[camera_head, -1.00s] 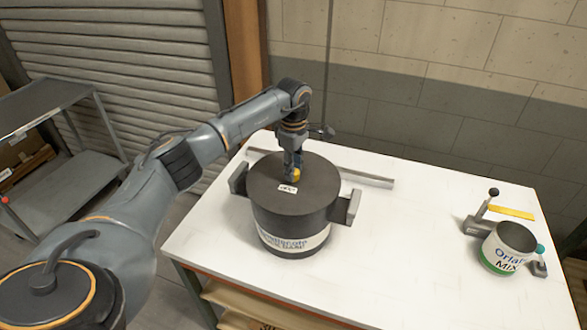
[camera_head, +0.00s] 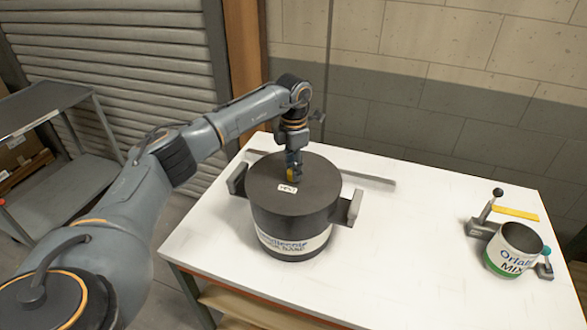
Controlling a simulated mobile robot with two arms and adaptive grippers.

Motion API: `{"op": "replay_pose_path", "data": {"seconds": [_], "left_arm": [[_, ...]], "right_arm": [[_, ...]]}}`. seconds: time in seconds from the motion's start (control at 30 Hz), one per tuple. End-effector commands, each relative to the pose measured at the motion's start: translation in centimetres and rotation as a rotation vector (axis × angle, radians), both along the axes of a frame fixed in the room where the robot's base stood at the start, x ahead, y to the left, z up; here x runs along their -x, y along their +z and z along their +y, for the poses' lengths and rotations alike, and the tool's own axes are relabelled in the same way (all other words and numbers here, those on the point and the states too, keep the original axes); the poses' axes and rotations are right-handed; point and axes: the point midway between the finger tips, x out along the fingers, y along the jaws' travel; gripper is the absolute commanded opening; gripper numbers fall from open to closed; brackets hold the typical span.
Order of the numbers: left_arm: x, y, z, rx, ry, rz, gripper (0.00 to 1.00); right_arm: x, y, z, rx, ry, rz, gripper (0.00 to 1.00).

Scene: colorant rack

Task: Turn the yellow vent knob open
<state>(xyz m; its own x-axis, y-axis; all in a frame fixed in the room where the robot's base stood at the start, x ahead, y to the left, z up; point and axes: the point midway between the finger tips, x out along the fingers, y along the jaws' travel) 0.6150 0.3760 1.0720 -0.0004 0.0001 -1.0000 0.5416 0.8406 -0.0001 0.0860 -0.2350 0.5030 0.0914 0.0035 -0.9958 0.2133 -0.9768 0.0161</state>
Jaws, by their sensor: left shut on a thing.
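A dark grey drum (camera_head: 318,192) with two side handles and a white label stands upright on the white table. The yellow vent knob (camera_head: 291,178) is on the drum's lid, mostly covered by my gripper. My left gripper (camera_head: 293,170) points straight down from above and is shut on the yellow knob. A small white tag (camera_head: 287,189) lies on the lid just in front of the knob. My right gripper is not in view.
The white table (camera_head: 420,240) is clear between the drum and a paint can (camera_head: 508,260) at the right. A lever with a black ball and yellow bar (camera_head: 515,213) stands behind the can. A flat grey strip (camera_head: 368,180) lies behind the drum. Shelving (camera_head: 75,142) stands at the left.

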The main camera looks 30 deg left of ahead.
Motion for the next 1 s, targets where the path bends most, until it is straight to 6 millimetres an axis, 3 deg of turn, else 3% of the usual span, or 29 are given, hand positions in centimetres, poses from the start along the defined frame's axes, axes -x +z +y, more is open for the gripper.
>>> {"op": "replay_pose_path", "data": {"seconds": [0.5,1.0], "left_arm": [[-0.01,0.04,0.04,0.000,0.420,-0.001,0.00],[-0.01,0.05,0.04,-0.001,0.561,-0.001,0.00]], "right_arm": [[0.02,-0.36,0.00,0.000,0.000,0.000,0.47],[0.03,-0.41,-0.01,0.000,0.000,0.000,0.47]]}}
